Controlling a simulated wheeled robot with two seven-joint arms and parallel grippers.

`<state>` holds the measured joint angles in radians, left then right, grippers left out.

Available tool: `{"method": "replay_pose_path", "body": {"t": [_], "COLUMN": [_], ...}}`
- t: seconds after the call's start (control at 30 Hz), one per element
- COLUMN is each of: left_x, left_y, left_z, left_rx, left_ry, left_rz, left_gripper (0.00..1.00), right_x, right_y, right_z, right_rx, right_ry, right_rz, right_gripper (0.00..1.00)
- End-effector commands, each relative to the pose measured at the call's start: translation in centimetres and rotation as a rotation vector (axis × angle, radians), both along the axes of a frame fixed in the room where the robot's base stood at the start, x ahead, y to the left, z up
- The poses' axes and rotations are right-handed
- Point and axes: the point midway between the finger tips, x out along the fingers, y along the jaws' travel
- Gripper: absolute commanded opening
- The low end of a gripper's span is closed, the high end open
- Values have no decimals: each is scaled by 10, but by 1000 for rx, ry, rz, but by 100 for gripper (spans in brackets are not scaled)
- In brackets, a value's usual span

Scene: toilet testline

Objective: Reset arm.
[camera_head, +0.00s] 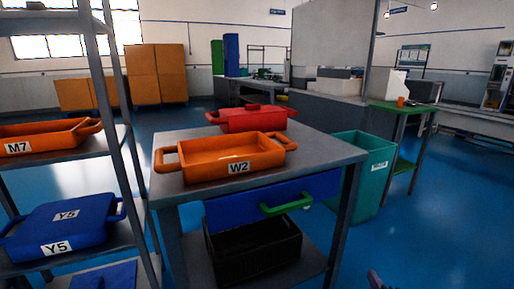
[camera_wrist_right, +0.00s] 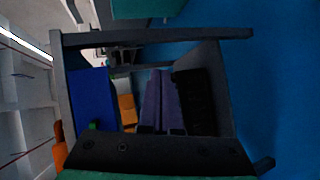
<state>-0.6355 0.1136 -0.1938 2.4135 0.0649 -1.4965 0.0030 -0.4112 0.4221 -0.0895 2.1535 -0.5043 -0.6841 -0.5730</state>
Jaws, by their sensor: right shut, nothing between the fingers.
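My right gripper (camera_head: 375,280) shows only as a small purplish tip at the bottom edge of the head view, right of the grey table (camera_head: 312,152). In the right wrist view its two purple fingers (camera_wrist_right: 160,100) lie side by side, shut and empty. The table frame, blue drawer (camera_wrist_right: 88,100) and black crate (camera_wrist_right: 192,100) show sideways around and beyond the fingers. The right arm itself is mostly out of the head view. My left gripper is not in view.
The table holds an orange W2 tray (camera_head: 215,168) and a red tray (camera_head: 240,124). Below are a blue drawer with a green handle (camera_head: 286,204) and a black crate (camera_head: 255,255). A teal bin (camera_head: 372,185) stands right; shelves (camera_head: 135,215) stand left. Blue floor (camera_head: 450,220) is clear at right.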

Motion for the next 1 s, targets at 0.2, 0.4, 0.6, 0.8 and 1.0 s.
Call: {"method": "replay_pose_path", "body": {"t": [0.2, 0.4, 0.6, 0.8, 1.0], "left_x": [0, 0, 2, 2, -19], "left_y": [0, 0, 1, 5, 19], "left_z": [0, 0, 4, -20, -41], "left_rx": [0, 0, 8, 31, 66], "left_ry": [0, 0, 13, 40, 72], "left_rz": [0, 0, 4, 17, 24], "left_gripper": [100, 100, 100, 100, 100], "right_x": [-86, -152, -192, -191, -212], "right_y": [39, 89, 123, 117, 103], "right_z": [-100, -137, -144, -168, -189], "right_rx": [639, 944, 1083, 1055, 1016], "right_ry": [360, 625, 806, 808, 814], "right_rz": [-364, -585, -733, -763, -799], "right_gripper": [0, 0, 0, 0, 0]}}
